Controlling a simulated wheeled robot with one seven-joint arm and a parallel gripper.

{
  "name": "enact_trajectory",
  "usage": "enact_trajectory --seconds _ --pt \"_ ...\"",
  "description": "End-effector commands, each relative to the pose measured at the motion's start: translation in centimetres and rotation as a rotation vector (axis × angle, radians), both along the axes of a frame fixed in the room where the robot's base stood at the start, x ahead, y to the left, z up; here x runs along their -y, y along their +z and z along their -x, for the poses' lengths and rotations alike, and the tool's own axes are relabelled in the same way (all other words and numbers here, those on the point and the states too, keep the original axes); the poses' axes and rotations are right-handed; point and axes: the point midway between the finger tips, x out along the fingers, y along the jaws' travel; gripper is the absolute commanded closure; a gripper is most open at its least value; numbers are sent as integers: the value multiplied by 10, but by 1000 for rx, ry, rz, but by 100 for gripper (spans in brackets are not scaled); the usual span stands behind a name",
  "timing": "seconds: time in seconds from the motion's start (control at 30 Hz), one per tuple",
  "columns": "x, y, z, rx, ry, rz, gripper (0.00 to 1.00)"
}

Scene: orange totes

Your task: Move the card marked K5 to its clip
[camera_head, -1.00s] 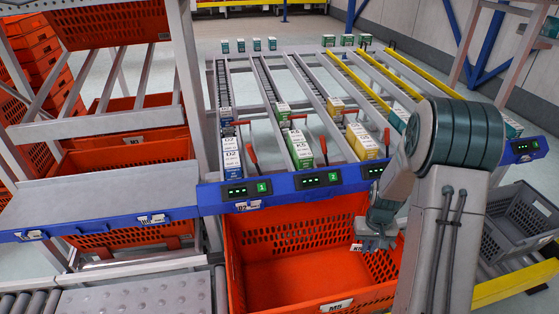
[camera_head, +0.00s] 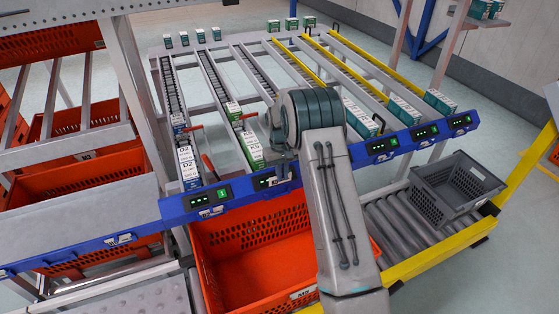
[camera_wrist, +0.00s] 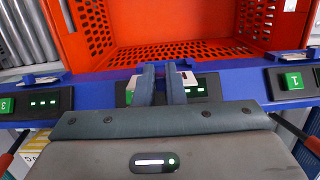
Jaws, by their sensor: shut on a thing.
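My gripper (camera_head: 283,172) is at the blue front rail (camera_head: 345,160), in front of the lane of green-and-white K5 cartons (camera_head: 252,152). In the wrist view its two fingers (camera_wrist: 161,75) are close together over the rail, in front of a display panel (camera_wrist: 203,88) that they partly cover. A white card (camera_wrist: 187,79) shows at the fingertips, mostly hidden behind them; its marking cannot be read. The gripper is shut on this card.
An orange tote (camera_head: 215,262) stands open below the rail. A panel with a green 1 (camera_head: 222,194) sits to the left, near the D2 cartons (camera_head: 187,165). A grey crate (camera_head: 455,190) stands on rollers at the right.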

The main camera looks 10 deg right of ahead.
Motion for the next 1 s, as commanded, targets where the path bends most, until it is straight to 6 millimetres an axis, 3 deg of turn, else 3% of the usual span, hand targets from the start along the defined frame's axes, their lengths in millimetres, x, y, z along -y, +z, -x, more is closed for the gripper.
enact_trajectory --seconds 0.1,0.33,1.0 --pt "-6 10 -9 -10 13 2 100" --pt "-8 11 -12 -16 17 4 100" --pt "-8 -24 -12 -15 17 3 100"
